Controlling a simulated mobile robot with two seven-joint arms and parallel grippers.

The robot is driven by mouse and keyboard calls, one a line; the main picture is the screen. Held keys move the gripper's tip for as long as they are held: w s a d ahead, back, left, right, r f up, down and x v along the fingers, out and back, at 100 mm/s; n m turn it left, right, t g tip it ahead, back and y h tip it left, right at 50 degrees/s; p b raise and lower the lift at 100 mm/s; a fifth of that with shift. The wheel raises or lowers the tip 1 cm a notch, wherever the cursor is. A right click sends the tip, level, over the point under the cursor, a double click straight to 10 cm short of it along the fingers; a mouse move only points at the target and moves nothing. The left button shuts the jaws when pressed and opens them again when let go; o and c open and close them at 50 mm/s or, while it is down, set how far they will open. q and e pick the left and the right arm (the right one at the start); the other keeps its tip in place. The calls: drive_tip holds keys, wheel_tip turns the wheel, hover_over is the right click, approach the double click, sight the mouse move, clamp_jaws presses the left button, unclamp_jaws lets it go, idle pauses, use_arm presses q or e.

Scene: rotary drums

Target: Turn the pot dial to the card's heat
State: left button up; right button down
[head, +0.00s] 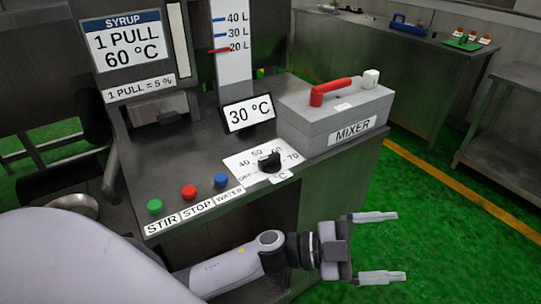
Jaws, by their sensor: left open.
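The pot dial is a black knob (269,161) on a white scale plate (247,165) on the grey counter. The scale reads OFF, 40, 50, 60 and 70, with °C below; the knob partly covers the 60, and I cannot tell its exact setting. A SYRUP card (126,42) at upper left reads 1 PULL, 60 °C. A small sign (249,113) behind the dial reads 30 °C. My left gripper (400,246) is open and empty, right of and nearer than the counter, apart from the dial. My right gripper is out of view.
Green STIR (155,206), red STOP (189,191) and blue WATER (221,180) buttons line the counter's front, left of the dial. A grey MIXER box (336,115) with a red lever (330,91) stands behind right. The green floor (430,200) right of the counter is clear.

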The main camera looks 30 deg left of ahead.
use_arm(q)
drive_tip(key=d+m+g, duration=0.2)
drive_tip(key=m+g, duration=0.5)
drive_tip(key=g, duration=0.1)
drive_tip(key=n+y, duration=0.5)
drive_tip(key=y, duration=1.8)
approach(270, 156)
drive_tip(key=x, duration=0.8)
drive_tip(key=shift+s+a+f, duration=0.1)
drive_tip(key=shift+f, duration=0.25)
drive_tip(key=shift+m, duration=0.3)
drive_tip(key=c, duration=1.1)
